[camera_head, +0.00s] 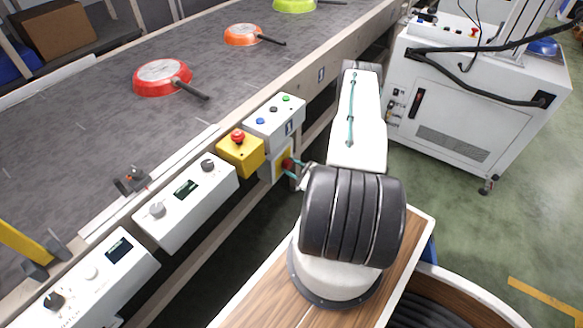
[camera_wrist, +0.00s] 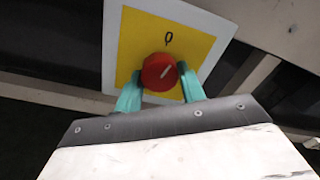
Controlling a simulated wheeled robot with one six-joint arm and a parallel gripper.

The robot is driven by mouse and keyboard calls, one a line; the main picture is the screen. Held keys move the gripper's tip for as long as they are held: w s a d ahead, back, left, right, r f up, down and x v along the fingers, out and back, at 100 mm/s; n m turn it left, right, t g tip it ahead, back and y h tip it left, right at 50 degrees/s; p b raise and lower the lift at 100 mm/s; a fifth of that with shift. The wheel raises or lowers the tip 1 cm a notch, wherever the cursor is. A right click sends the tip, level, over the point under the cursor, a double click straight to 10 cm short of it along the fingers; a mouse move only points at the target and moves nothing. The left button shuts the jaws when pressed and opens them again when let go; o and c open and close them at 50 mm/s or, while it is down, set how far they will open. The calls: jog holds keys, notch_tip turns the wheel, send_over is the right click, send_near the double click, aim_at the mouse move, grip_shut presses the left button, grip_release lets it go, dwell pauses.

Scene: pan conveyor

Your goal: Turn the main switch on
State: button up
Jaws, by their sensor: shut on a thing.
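The main switch is a red round knob (camera_wrist: 158,72) on a yellow plate (camera_wrist: 132,45) with a white surround. In the head view the switch (camera_head: 287,164) shows small and partly covered by my gripper, on the conveyor's side below the white button box (camera_head: 274,121).
A yellow box (camera_head: 240,155) with a red mushroom button sits left of the switch, and white control boxes (camera_head: 187,205) line the conveyor edge. A red pan (camera_head: 162,77), an orange pan (camera_head: 242,35) and a green pan (camera_head: 294,4) lie on the belt. A white cabinet (camera_head: 470,95) stands right.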

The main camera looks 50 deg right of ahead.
jog(key=m, duration=0.7)
jog(key=shift+a, duration=0.15)
jog(key=m, duration=0.3)
jog(key=shift+m, duration=0.3)
jog(key=shift+s+m, duration=0.1)
jog(key=shift+m, duration=1.9)
jog(key=o, duration=1)
jog(key=shift+c, duration=0.2)
jog(key=shift+s, duration=0.1)
